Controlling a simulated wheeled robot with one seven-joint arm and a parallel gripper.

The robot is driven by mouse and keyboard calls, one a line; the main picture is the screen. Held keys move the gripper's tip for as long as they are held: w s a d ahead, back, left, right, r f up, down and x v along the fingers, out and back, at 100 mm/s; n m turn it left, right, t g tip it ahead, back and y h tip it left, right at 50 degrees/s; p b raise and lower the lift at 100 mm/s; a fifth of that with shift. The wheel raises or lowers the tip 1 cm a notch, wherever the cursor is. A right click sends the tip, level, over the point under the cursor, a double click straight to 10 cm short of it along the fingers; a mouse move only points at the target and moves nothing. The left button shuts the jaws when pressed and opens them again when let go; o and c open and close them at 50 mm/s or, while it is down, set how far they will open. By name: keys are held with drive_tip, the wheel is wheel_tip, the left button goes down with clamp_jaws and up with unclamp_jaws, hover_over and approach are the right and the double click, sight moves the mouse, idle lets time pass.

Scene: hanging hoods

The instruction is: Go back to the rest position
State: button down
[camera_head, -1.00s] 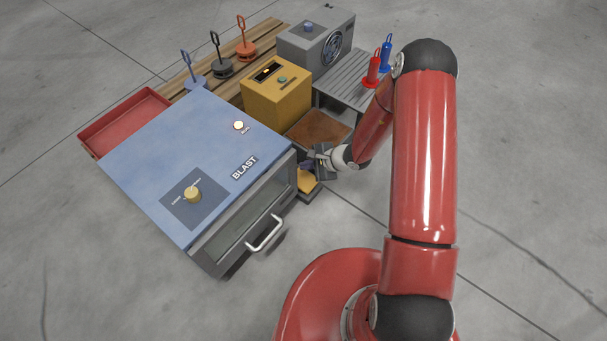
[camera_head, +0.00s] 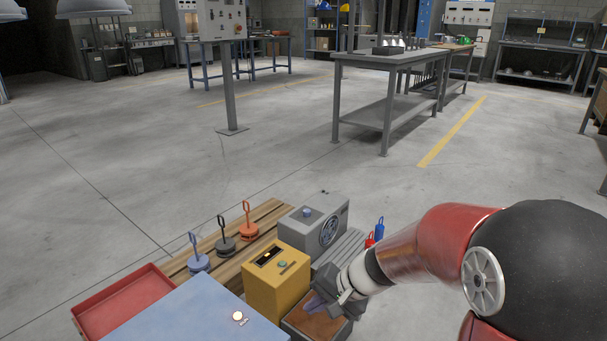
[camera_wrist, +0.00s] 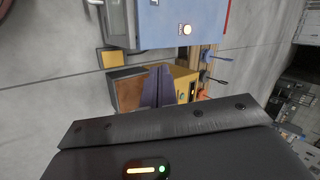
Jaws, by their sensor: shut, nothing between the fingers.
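My gripper (camera_head: 322,304) is at the lower middle of the head view, above the brown-floored tray (camera_head: 312,320) and in front of the yellow box (camera_head: 278,282). In the wrist view its two dark fingers (camera_wrist: 158,86) lie side by side, shut with nothing between them. The tray (camera_wrist: 126,92) shows behind the fingers there. The red arm reaches in from the right of the head view.
The blue cabinet (camera_head: 195,312) is at lower left, its lamp (camera_head: 238,316) lit, beside a red tray (camera_head: 125,300). A grey fan box (camera_head: 312,226), wooden slats with hooked weights, and red and blue handled pieces stand behind. Open floor lies beyond, up to a grey workbench (camera_head: 390,58).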

drive_tip(key=s+d+r+n+t+h+p, duration=0.1)
drive_tip(key=s+d+r+n+h+p, duration=0.1)
drive_tip(key=s+d+r, duration=0.4)
drive_tip(key=s+d+r+n+t+h+p, duration=0.2)
drive_tip(key=s+d+r+h, duration=0.3)
drive_tip(key=s+r, duration=0.6)
drive_tip(key=shift+s+d+r, duration=0.35)
drive_tip(key=shift+s+d, duration=0.15)
drive_tip(key=shift+d, duration=0.45)
drive_tip(key=shift+f, duration=0.1)
